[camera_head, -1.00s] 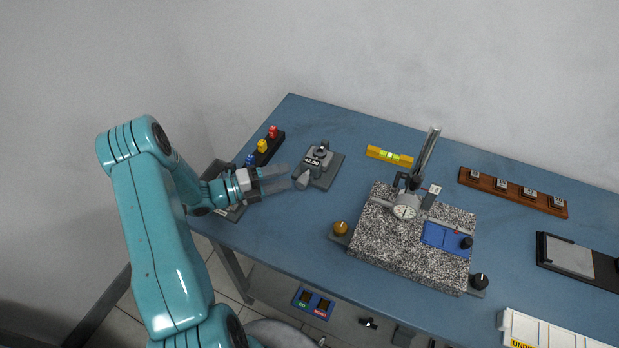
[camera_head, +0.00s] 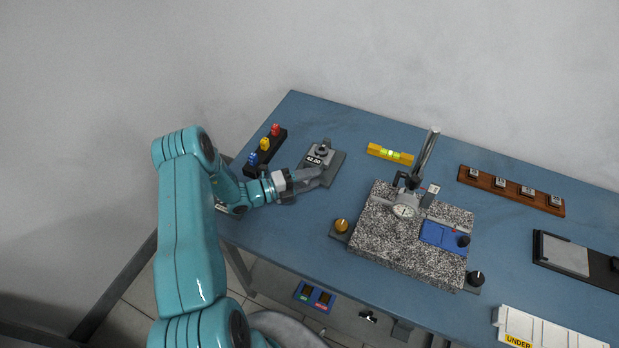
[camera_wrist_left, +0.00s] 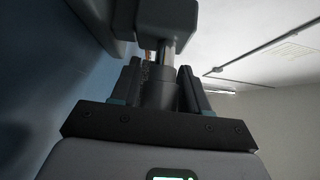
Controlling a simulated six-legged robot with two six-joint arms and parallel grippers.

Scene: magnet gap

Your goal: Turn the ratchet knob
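The grey measuring device (camera_head: 320,151) with a 42.00 display stands on the left part of the blue table. My left gripper (camera_head: 312,176) is at its near end, and its fingers cover the knob in the head view. In the left wrist view the dark cylindrical ratchet knob (camera_wrist_left: 160,92) is between the two fingers of my left gripper (camera_wrist_left: 161,78). The fingers are apart, one on each side, with a narrow gap visible at the left; contact is not clear. A shiny spindle (camera_wrist_left: 158,56) runs from the knob to the grey body (camera_wrist_left: 166,20). My right gripper is not in view.
A black rack (camera_head: 266,150) with red, yellow and blue pieces stands left of the device. A yellow level (camera_head: 390,154) lies behind to the right.

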